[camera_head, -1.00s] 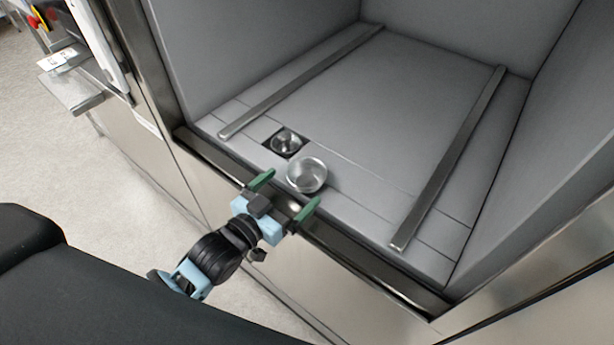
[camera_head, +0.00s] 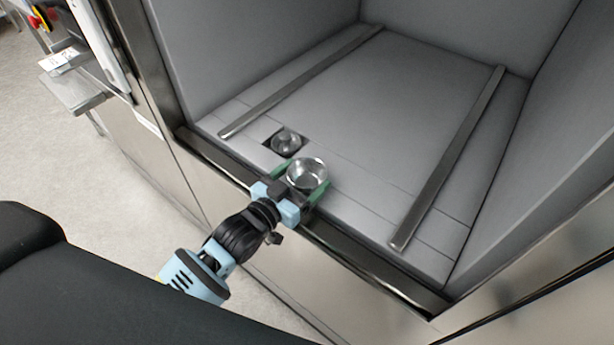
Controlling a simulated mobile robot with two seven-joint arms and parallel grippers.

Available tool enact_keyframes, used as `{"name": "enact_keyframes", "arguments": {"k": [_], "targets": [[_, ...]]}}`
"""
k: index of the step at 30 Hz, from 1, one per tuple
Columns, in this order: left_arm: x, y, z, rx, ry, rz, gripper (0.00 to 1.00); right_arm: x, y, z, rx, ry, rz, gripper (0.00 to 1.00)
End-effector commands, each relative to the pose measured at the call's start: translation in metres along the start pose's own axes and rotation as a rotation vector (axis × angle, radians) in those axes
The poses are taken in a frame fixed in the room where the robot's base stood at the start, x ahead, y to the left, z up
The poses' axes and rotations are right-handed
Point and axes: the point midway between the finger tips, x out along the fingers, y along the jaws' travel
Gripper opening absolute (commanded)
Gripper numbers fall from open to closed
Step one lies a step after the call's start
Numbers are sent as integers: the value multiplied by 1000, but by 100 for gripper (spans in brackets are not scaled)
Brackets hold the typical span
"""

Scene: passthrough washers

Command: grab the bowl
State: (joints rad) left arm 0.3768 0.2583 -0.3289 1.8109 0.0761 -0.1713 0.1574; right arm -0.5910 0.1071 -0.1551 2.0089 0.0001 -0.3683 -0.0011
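A small round metal bowl (camera_head: 308,173) sits upright on the floor of the washer chamber near its front edge. My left gripper (camera_head: 303,177) reaches in over the front edge with its green fingers apart, one on each side of the bowl. The bowl lies between the fingers; I cannot tell whether they touch it, and they do not look closed on it. The bowl partly hides the fingers. My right gripper is not in view.
A round metal drain fitting (camera_head: 286,142) sits in a dark square recess just behind and left of the bowl. Two metal rails (camera_head: 448,160) run along the chamber floor. The front sill (camera_head: 365,262) lies under my arm. The chamber floor behind the bowl is clear.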

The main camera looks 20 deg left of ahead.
Motion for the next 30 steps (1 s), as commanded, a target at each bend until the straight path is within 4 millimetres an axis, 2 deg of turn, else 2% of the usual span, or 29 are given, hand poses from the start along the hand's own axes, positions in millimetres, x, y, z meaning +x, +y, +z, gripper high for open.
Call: {"name": "enact_keyframes", "arguments": {"k": [1,3,14,17,23,25,30], "targets": [[0,0,0,0,0,0,67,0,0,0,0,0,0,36],[0,0,0,0,0,0,58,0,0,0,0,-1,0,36],[0,0,-5,0,2,0,57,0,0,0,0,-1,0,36],[0,0,-12,0,3,0,57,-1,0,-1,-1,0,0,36],[-2,0,-41,1,6,0,57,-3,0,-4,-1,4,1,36],[-13,-14,-34,5,-3,-2,57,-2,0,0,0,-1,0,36],[-40,-46,-36,7,-6,0,57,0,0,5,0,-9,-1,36]]}}
